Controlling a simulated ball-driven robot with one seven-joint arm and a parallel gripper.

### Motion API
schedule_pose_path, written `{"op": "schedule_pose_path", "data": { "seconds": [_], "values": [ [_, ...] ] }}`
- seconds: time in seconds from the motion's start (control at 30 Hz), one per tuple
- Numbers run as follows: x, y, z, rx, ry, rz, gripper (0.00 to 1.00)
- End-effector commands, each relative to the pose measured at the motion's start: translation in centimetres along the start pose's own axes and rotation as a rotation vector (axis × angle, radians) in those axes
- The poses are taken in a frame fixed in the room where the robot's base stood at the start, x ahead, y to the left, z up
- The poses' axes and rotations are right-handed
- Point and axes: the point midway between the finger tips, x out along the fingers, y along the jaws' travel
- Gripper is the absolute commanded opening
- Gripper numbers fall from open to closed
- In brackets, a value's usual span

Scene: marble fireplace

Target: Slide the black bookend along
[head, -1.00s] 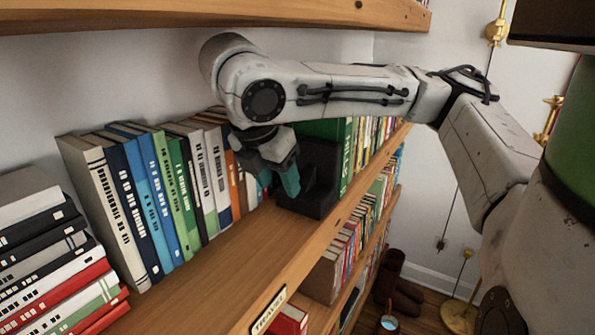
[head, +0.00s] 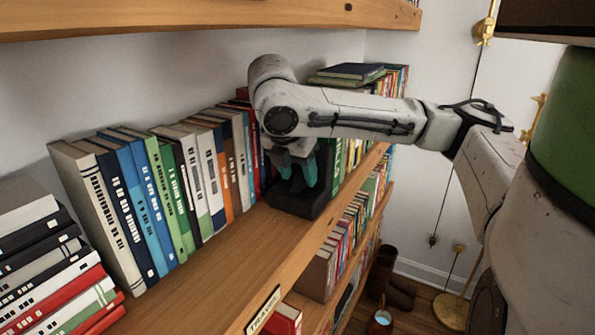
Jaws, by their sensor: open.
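The black bookend (head: 300,203) stands on the wooden shelf (head: 225,262). Its flat base points toward the shelf's front edge and its upright part is partly hidden by my gripper. My gripper (head: 298,180) has teal fingertips, pointing down and spread apart. It is over the bookend's base, in front of the upright part. Whether the fingertips touch the bookend cannot be told. A row of upright books (head: 165,195) stands left of the bookend. Green-spined books (head: 337,160) stand close to its right side.
A flat stack of books (head: 55,265) lies at the near left. An upper shelf (head: 200,15) runs above my arm. Books lie flat on top of the far row (head: 348,73). Lower shelves with books (head: 335,250) are below.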

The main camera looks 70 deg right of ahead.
Motion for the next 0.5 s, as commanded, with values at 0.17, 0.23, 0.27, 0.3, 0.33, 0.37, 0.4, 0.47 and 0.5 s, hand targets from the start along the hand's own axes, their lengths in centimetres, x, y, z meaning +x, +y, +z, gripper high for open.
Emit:
{"op": "schedule_pose_path", "data": {
  "seconds": [0.17, 0.23, 0.27, 0.3, 0.33, 0.37, 0.4, 0.47, 0.5],
  "values": [
    [-0.01, 0.0, -0.01, 0.0, 0.0, 0.0, 0.5],
    [-0.01, 0.0, -0.01, 0.0, 0.0, 0.0, 0.44],
    [-0.01, 0.0, -0.02, 0.0, 0.0, 0.0, 0.41],
    [-0.02, 0.0, -0.02, 0.0, 0.0, 0.0, 0.37],
    [-0.02, 0.0, -0.02, 0.0, 0.0, 0.0, 0.34],
    [-0.02, 0.0, -0.02, 0.0, 0.0, 0.0, 0.31],
    [-0.02, 0.0, -0.02, 0.0, 0.0, 0.0, 0.27],
    [-0.02, 0.0, -0.02, 0.0, 0.0, 0.0, 0.22],
    [-0.02, 0.0, -0.02, 0.0, 0.0, 0.0, 0.18]
  ]
}}
